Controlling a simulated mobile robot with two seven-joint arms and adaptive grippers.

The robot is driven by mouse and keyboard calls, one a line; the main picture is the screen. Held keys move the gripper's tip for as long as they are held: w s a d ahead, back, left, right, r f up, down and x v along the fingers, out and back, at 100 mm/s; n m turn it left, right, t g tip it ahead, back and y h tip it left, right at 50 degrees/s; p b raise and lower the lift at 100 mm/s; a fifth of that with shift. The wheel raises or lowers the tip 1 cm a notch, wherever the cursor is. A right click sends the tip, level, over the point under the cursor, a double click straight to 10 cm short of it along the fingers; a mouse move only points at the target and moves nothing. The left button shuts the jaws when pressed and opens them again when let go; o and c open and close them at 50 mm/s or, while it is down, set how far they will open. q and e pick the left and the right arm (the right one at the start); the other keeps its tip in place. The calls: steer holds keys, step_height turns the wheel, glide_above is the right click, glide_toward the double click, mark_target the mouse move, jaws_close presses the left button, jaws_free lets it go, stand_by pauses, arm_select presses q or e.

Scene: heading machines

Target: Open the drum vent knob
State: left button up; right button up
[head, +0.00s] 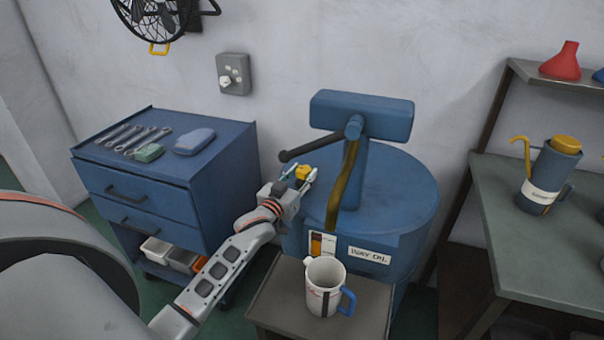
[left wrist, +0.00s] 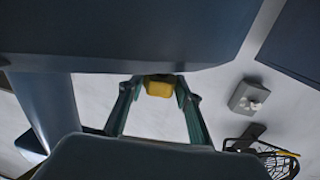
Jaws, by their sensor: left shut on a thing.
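The yellow vent knob (head: 304,172) sits on top of the blue way oil drum (head: 405,185), at its left side. My left gripper (head: 303,176) reaches in from the left, and its fingers are shut on the knob from both sides. In the left wrist view the yellow knob (left wrist: 159,87) shows between the fingertips of my left gripper (left wrist: 160,90). I cannot tell from the frames how far the knob is turned. My right gripper is not in view.
A blue pump (head: 360,115) with a dark handle stands on the drum, close to my left gripper. A white mug (head: 323,287) stands on a small table in front. A blue tool cabinet (head: 150,185) is at left, a green-topped bench (head: 540,235) at right.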

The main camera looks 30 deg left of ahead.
arm_select(q)
steer(key=shift+r+n+g+y, duration=0.15)
steer(key=shift+n+y, duration=0.35)
steer(key=shift+y, duration=0.25)
steer(key=shift+r+n+g+y, duration=0.15)
steer(key=shift+n+y, duration=0.35)
steer(key=shift+y, duration=0.25)
steer(key=shift+f, duration=0.1)
steer(key=o, duration=1.1)
steer(key=shift+f, duration=0.1)
steer(key=shift+d, duration=0.1)
steer(key=v, duration=1.2)
